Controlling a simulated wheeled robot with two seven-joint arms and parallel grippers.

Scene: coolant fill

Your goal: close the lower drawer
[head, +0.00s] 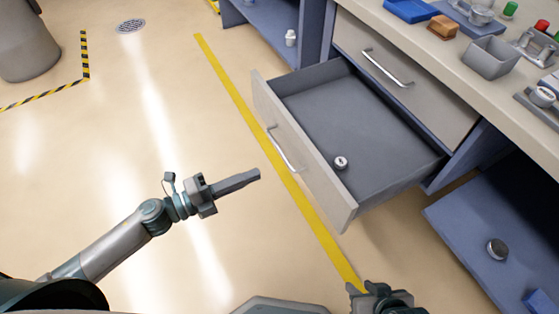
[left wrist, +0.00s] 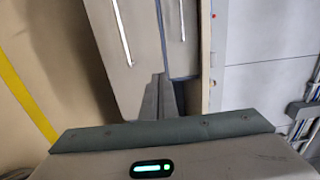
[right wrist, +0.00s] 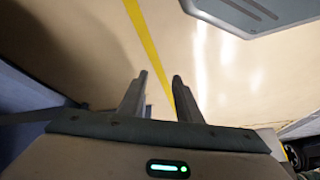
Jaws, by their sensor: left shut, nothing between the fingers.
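The lower drawer (head: 312,170) is pulled well out of the workbench in the head view. Its beige front has a silver bar handle (head: 283,150). A small round silver-white item (head: 341,162) lies inside. My left gripper (head: 258,173) is shut and empty, in front of the drawer front and apart from it. In the left wrist view its fingers (left wrist: 165,76) point toward beige fronts with bar handles (left wrist: 122,32). My right gripper (head: 362,287) is low at the bottom edge of the head view; the right wrist view shows its fingers (right wrist: 160,76) apart, with nothing between them.
The closed upper drawer (head: 408,75) sits above, under a worktop (head: 440,60) holding bins and small parts. A blue lower shelf (head: 470,235) at the right holds a dark round part (head: 497,249). A yellow floor line (head: 235,97) passes under the drawer front.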

